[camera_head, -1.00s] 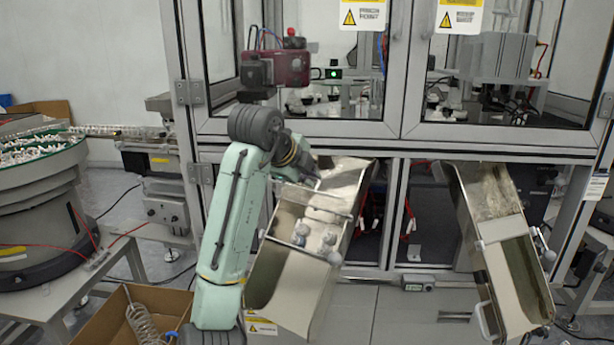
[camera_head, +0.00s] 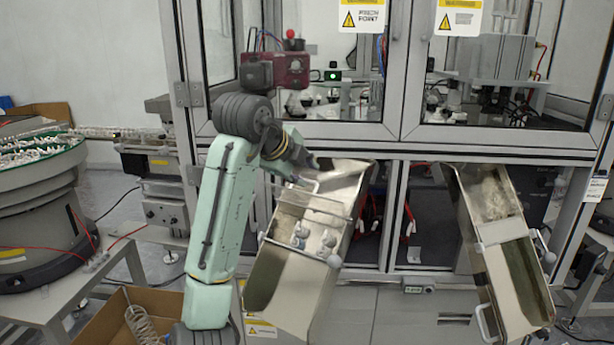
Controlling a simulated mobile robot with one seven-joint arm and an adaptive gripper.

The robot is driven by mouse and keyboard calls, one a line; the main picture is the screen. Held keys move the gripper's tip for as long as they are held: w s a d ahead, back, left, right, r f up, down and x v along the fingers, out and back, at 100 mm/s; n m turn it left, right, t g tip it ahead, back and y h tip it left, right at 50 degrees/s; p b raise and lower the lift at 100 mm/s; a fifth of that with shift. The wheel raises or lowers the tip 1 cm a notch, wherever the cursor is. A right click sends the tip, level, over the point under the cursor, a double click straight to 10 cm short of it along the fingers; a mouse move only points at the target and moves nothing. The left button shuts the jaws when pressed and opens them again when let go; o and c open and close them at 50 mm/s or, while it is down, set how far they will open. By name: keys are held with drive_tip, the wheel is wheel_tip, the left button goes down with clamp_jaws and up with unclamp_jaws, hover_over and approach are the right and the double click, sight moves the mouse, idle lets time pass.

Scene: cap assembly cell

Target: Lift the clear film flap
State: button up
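The left metal chute (camera_head: 290,292) slopes down from the machine's front opening. A pale, whitish sheet-like surface, which looks like the clear film flap (camera_head: 340,178), shows in its upper part, but its edges are hard to make out. My gripper (camera_head: 311,174) is at the upper left of this chute, close to the film. I cannot tell whether it touches the film, or whether its fingers are open or shut, as they are small and blurred.
A second chute (camera_head: 510,265) stands to the right, with a cloudy surface in its upper part. Glazed machine doors (camera_head: 500,85) are above. A round bowl feeder (camera_head: 40,190) and a cardboard box (camera_head: 110,318) are at the left.

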drive_tip(key=v, duration=0.8)
drive_tip(key=shift+r, duration=0.15)
